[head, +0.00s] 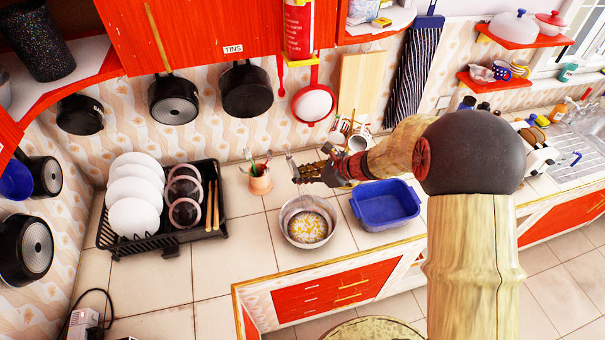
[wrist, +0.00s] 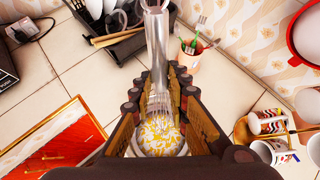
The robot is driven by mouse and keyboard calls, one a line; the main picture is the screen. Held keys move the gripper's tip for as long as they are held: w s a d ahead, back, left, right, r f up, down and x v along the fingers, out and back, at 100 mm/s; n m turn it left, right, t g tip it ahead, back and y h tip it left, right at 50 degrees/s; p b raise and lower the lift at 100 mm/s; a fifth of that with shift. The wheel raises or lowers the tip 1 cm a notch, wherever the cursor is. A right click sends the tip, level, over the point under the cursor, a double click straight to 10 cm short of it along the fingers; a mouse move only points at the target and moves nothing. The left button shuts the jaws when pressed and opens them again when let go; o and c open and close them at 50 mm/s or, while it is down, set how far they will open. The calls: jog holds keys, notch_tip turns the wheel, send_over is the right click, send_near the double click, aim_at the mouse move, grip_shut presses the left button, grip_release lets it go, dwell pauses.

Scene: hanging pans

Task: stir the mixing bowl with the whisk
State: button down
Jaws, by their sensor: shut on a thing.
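The whisk (wrist: 157,45) is metal and lies between the fingers of my gripper (wrist: 161,85) in the wrist view, its wire end towards the bowl. My gripper is shut on it. In the head view my gripper (head: 303,169) is above and behind the mixing bowl; the whisk is hard to make out there. The mixing bowl (head: 286,226) is grey metal with yellow and white pieces inside, upright on the tiled counter. In the wrist view the bowl's contents (wrist: 158,136) show beyond the whisk wires, between the fingers. I cannot tell whether the wires touch them.
A blue basin (head: 385,216) stands right of the bowl. A utensil pot (head: 260,182) stands behind left, and a black dish rack (head: 170,240) with plates is further left. Mugs (head: 352,130) stand on a rack behind. Pans hang on the wall.

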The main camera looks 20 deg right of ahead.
aim_at(308, 200)
jog(key=shift+f+b, duration=0.6)
jog(key=shift+f, duration=0.9)
notch_tip(308, 200, down, 10)
jog(key=b, duration=1)
jog(key=shift+r, duration=0.1)
